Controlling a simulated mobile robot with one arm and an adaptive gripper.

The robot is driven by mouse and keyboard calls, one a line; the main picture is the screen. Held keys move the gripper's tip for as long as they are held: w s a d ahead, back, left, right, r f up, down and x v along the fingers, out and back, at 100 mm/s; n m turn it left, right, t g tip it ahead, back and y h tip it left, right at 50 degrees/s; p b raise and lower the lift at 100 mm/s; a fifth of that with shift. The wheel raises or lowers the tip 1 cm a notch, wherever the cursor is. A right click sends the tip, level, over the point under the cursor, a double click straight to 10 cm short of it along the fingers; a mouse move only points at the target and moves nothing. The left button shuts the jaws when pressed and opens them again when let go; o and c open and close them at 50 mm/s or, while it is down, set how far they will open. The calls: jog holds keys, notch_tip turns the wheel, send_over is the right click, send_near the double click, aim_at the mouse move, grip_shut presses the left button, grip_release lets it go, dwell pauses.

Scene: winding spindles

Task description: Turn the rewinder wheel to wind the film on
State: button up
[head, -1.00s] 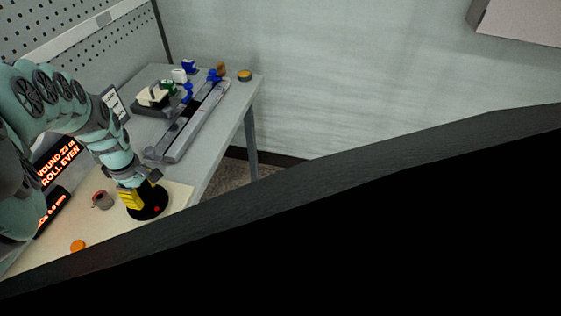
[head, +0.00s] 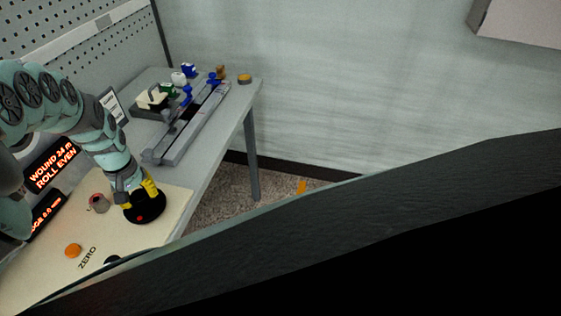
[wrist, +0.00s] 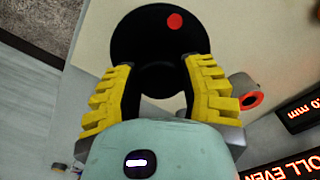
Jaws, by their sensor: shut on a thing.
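The rewinder wheel (head: 147,207) is a black disc with a red dot, on the cream board in the head view. It also shows in the wrist view (wrist: 150,40), with its red dot at the upper right. My gripper (head: 139,196) has yellow ribbed fingers, which also show in the wrist view (wrist: 160,85). They are closed from both sides around a black part on the wheel, which they partly hide. The display (head: 52,168) reads "WOUND 24 m ROLL EVEN". A second, lower display (head: 45,215) is partly covered by my arm.
A grey cylinder with a red end (head: 99,202) stands close to the wheel's left. An orange button (head: 73,251) and a ZERO label lie at the front. A long grey rail (head: 190,130) is on the bench behind. A dark slab fills the lower right.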

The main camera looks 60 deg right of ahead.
aim_at(137, 194)
jog(key=shift+m, duration=1.7)
jog(key=o, duration=1.2)
jog(key=shift+r, duration=0.1)
jog(key=shift+w+r, duration=0.1)
jog(key=shift+r, duration=0.5)
notch_tip(137, 194, up, 6)
jog(key=shift+f, duration=0.25)
jog(key=shift+r, duration=0.3)
